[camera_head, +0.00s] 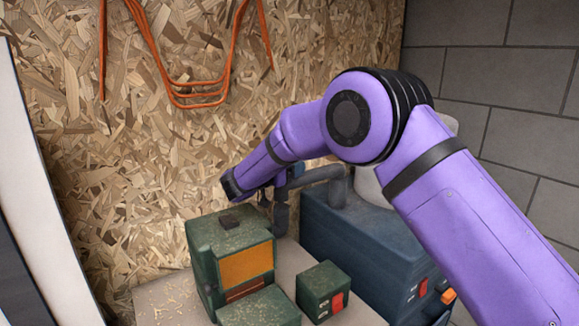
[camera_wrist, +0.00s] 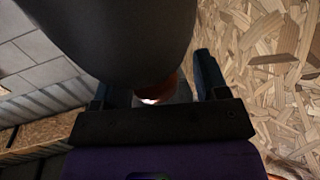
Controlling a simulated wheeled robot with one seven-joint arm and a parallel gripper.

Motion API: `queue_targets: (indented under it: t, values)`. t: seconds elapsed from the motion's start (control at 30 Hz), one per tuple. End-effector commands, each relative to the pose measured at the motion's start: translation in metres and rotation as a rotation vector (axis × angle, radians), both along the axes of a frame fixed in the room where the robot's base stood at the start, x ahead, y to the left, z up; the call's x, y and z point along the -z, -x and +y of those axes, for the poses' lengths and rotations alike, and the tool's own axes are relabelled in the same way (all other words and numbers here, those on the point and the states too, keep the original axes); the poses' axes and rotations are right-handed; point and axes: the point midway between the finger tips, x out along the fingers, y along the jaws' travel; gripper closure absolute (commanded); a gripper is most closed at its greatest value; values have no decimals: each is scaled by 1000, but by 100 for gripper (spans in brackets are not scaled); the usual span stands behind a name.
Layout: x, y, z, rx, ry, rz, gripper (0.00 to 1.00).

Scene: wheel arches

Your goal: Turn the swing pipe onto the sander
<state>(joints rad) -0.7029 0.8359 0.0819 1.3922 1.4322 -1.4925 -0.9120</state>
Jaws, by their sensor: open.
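The grey swing pipe (camera_head: 323,175) runs left from the blue unit and bends down at its free end (camera_head: 281,218), behind and right of the sander. The sander (camera_head: 205,245) is a worn green machine with an orange abrasive face and a small dark piece on top. The pipe's end is apart from that dark piece. My gripper is at the pipe's free end in the head view, mostly hidden by my arm. In the wrist view my gripper (camera_wrist: 155,82) is open, and a large dark grey rounded surface, seemingly the pipe, fills the space before the fingers. I cannot tell contact.
The blue unit (camera_head: 345,240) with an orange-red switch stands right of the sander. A small green box (camera_head: 323,288) with a red switch sits before it. A chipboard wall (camera_head: 150,130) with an orange cable (camera_head: 200,92) is close behind. A block wall (camera_head: 530,140) is at right.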

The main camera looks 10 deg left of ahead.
Motion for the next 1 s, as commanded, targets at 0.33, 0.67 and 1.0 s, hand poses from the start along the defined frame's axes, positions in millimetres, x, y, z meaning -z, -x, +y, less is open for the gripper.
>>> queue_targets:
  t: [0.33, 0.67, 1.0]
  values:
    - [-24, 0, 0, 0, -2, -1, 33]
    - [-40, 36, -12, -1, 1, 0, 33]
    - [-46, 101, -36, -2, 1, 0, 33]
